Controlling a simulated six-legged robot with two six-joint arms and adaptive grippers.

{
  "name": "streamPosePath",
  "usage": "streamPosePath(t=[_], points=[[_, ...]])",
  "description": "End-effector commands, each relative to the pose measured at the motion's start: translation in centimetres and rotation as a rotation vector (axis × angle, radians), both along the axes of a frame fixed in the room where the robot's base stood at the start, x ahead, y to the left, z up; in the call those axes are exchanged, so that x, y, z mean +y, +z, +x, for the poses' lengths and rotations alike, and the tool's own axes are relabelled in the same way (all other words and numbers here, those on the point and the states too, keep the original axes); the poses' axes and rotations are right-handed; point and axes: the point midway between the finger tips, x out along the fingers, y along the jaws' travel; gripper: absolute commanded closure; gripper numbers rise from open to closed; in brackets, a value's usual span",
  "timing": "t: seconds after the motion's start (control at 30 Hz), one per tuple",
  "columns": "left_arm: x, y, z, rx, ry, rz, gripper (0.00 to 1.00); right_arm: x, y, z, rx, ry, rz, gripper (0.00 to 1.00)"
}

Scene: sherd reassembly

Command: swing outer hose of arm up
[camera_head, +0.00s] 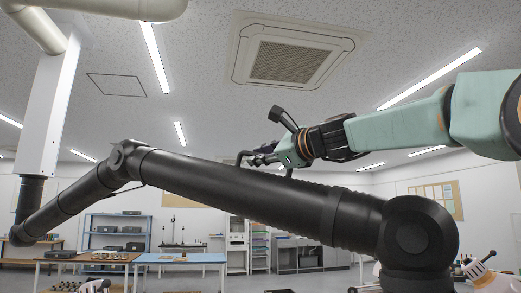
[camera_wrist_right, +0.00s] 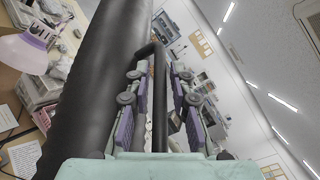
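The extraction arm's outer hose (camera_head: 250,193) is a long black tube, sloping from a raised elbow joint (camera_head: 126,160) at left down to a thick round joint (camera_head: 418,240) at right. A thin black bent handle (camera_head: 242,156) stands on its upper side. My right gripper (camera_head: 262,159) is at this handle, just above the hose. In the right wrist view the black handle bar (camera_wrist_right: 160,100) runs between my purple-padded fingers, with the hose (camera_wrist_right: 100,80) beside them. Contact with the bar cannot be made out. My left gripper is not in view.
A white column (camera_head: 48,105) and the arm's other black section (camera_head: 70,203) are at left. A blue shelf (camera_head: 115,233) and a blue-topped table (camera_head: 180,259) stand in the back.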

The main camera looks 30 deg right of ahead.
Motion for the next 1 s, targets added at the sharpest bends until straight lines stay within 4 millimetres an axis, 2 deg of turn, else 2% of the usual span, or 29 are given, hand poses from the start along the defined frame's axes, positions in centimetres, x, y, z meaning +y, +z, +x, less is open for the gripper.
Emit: streamPosePath(t=[0.3,0.57,1.0], points=[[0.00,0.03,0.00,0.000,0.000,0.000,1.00,-0.04,-0.11,0.03,0.000,-0.001,0.001,0.79],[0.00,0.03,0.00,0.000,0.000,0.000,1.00,-0.04,-0.07,0.02,0.000,-0.001,0.001,1.00],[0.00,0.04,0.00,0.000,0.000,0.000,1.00,0.02,0.03,-0.03,-0.001,-0.001,0.000,1.00]])
